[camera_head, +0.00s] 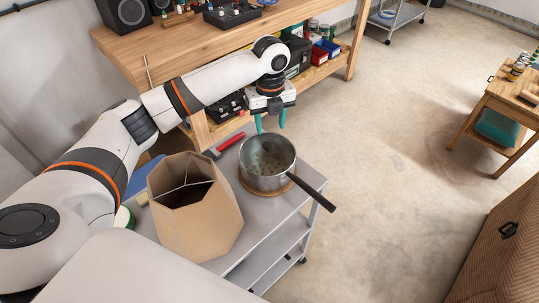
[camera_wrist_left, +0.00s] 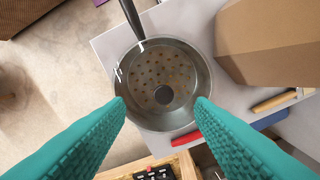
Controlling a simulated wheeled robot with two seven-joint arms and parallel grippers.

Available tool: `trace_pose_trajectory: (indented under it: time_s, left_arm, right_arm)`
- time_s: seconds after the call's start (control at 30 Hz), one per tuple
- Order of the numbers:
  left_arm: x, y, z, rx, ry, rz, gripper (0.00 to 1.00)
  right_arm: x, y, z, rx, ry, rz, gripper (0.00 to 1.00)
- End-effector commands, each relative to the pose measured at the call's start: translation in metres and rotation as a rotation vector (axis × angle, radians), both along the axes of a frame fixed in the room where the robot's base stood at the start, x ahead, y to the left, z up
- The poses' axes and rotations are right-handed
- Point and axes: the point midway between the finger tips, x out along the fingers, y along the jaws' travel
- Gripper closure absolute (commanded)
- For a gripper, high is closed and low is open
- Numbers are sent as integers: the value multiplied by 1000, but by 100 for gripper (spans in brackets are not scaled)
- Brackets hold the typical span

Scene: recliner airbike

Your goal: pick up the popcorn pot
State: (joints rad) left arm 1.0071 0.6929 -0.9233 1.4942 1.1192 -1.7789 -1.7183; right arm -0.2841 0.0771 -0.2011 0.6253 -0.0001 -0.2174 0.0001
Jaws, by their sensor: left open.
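The popcorn pot (camera_head: 266,158) is a round metal pot with a long dark handle (camera_head: 313,192). It stands upright on a round wooden board (camera_head: 262,188) on a grey cart, and its handle points to the lower right. My left gripper (camera_head: 269,121) hangs just beyond the pot's far rim, with its teal fingers pointing down. In the left wrist view, the pot (camera_wrist_left: 163,82) shows between the open fingers (camera_wrist_left: 161,106), with some popcorn kernels or marks on its bottom. The gripper is empty. Whether the fingers touch the pot, I cannot tell. My right gripper is not seen.
A tall open cardboard box (camera_head: 195,218) stands on the cart (camera_head: 268,224) left of the pot. A red-handled tool (camera_head: 229,143) lies behind it. A wooden workbench (camera_head: 155,53) stands behind.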

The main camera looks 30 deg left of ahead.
Motion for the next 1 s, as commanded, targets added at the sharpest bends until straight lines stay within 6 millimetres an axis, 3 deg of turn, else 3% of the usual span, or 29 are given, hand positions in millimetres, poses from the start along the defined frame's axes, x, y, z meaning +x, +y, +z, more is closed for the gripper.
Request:
trace_pose_trajectory:
  time_s: [0.03, 0.1, 0.2, 0.37, 0.5, 0.57, 0.9, 1.0]
  left_arm:
    - [-1, 1, -8, 1, 4, 1, 51]
    - [0, 1, -17, 1, 1, 2, 51]
    - [0, 0, -25, 0, 0, 1, 51]
    - [0, 2, -38, 1, 2, 2, 51]
    - [-1, 6, -59, 1, 4, 1, 51]
    - [-1, 5, -68, 1, 2, 2, 51]
    - [0, 6, -80, 1, -2, 1, 51]
    - [0, 6, -80, 1, -2, 1, 64]
  right_arm:
    - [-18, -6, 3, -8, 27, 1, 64]
    - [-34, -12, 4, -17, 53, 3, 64]
    - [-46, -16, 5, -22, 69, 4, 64]
    - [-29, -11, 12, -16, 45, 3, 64]
    - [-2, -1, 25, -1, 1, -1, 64]
    - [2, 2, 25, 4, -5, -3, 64]
    - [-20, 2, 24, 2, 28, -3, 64]
    - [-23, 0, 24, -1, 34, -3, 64]
